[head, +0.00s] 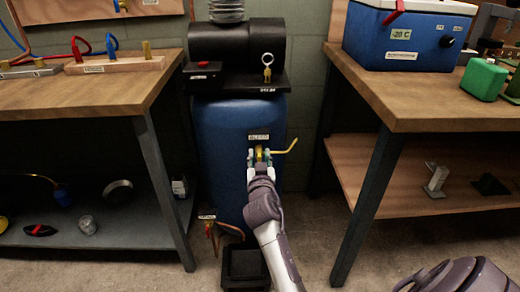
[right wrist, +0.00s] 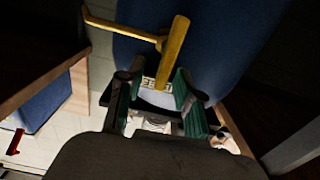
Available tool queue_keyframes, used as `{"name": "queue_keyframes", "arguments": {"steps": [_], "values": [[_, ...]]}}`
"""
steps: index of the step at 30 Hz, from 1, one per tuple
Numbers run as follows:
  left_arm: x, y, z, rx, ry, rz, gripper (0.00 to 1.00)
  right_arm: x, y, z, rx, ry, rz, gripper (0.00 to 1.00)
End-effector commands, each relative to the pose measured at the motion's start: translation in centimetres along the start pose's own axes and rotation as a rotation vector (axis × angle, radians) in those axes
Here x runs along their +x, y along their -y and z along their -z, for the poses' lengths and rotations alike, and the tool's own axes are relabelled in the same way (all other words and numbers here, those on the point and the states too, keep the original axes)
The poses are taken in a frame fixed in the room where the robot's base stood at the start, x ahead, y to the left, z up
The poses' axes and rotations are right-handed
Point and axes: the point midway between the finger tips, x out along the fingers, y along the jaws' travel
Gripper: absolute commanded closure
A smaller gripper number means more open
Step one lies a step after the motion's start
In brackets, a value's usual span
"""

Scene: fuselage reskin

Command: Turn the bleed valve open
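The bleed valve is a yellow fitting (head: 259,153) on the front of the blue tank (head: 228,135), just below a small label reading BLEED (head: 258,136). A thin yellow arm (head: 286,149) sticks out to its right. In the right wrist view a broad yellow bar (right wrist: 174,52) joins the thin yellow arm (right wrist: 118,30). My right gripper (head: 260,163) is at the valve. Its green-padded fingers (right wrist: 158,95) stand apart, with the bar's near end between them and gaps beside it. Contact cannot be told. My left gripper is not in view.
Wooden workbenches stand left (head: 85,92) and right (head: 440,105) of the tank. A black box (head: 244,268) and a small red-handled tap (head: 209,229) are low at the tank's foot.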

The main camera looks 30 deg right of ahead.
Motion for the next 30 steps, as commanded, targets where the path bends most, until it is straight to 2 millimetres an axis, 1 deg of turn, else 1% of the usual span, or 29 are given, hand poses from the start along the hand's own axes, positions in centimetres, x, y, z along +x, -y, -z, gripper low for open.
{"name": "queue_keyframes", "arguments": {"steps": [11, 15, 17, 18, 30], "values": [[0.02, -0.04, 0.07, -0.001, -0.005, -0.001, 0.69, -0.08, 0.06, 0.01, 0.001, 0.0, -0.001, 0.65], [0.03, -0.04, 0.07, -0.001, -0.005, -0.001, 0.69, -0.07, 0.05, 0.01, 0.001, 0.0, -0.001, 0.88], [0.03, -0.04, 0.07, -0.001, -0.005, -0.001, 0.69, -0.07, 0.04, 0.02, 0.0, 0.0, -0.001, 0.98], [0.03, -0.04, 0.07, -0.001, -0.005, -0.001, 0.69, -0.07, 0.05, 0.02, 0.0, 0.0, -0.001, 1.0], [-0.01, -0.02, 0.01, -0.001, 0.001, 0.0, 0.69, -0.06, 0.15, 0.06, -0.028, -0.001, -0.001, 1.0]]}}
